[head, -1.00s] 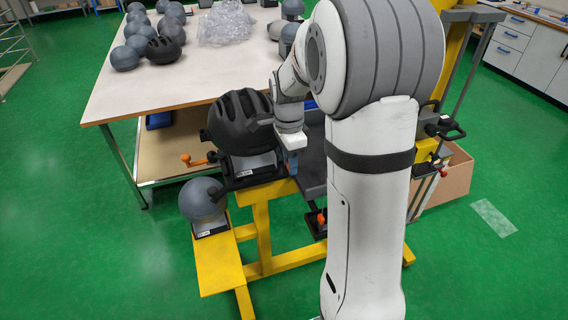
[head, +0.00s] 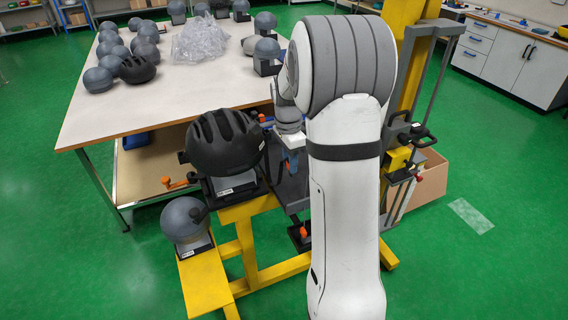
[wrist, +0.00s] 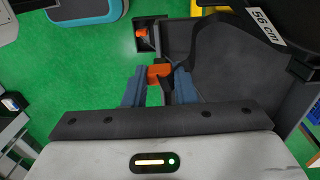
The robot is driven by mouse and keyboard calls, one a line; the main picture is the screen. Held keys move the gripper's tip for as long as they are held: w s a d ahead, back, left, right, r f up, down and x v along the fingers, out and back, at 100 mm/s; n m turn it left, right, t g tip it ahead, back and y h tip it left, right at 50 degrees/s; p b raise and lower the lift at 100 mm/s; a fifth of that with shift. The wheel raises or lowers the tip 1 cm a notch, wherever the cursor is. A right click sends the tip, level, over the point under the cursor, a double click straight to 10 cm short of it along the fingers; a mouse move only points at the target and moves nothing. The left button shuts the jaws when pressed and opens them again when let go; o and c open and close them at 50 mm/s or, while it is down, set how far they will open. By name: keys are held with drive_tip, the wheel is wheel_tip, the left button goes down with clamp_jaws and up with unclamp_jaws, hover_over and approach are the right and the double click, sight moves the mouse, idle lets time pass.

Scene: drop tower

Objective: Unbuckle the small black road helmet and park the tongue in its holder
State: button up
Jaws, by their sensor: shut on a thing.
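The black road helmet (head: 222,142) sits on a grey head form on the yellow stand, with vents facing up. The helmet's label (wrist: 265,22) reads 56 cm.
A grey plate (wrist: 190,42) lies under and right of the fingers. A grey ball-shaped head form (head: 185,219) sits on the lower yellow step. The white table (head: 110,115) behind holds several helmets and forms.

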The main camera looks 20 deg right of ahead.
drive_tip(key=w+d+r+p, duration=0.4)
drive_tip(key=w+r+p, duration=0.4)
drive_tip(key=w+p, duration=0.3)
drive_tip(key=shift+r, duration=0.4)
idle(0.8)
drive_tip(key=shift+w, duration=0.1)
drive_tip(key=w+a+p, duration=0.2)
drive_tip(key=w+a, duration=0.1)
drive_tip(key=a, duration=0.2)
drive_tip(key=shift+w+a+r, duration=0.2)
drive_tip(key=shift+w+r, duration=0.2)
idle(0.8)
drive_tip(key=shift+f, duration=0.2)
idle(0.4)
drive_tip(key=shift+s+f+b, duration=0.1)
drive_tip(key=shift+f+b, duration=0.55)
drive_tip(key=shift+f, duration=0.05)
drive_tip(key=shift+s+f+b, duration=0.1)
drive_tip(key=shift+f+b, duration=0.5)
drive_tip(key=shift+f, duration=0.3)
idle(1.7)
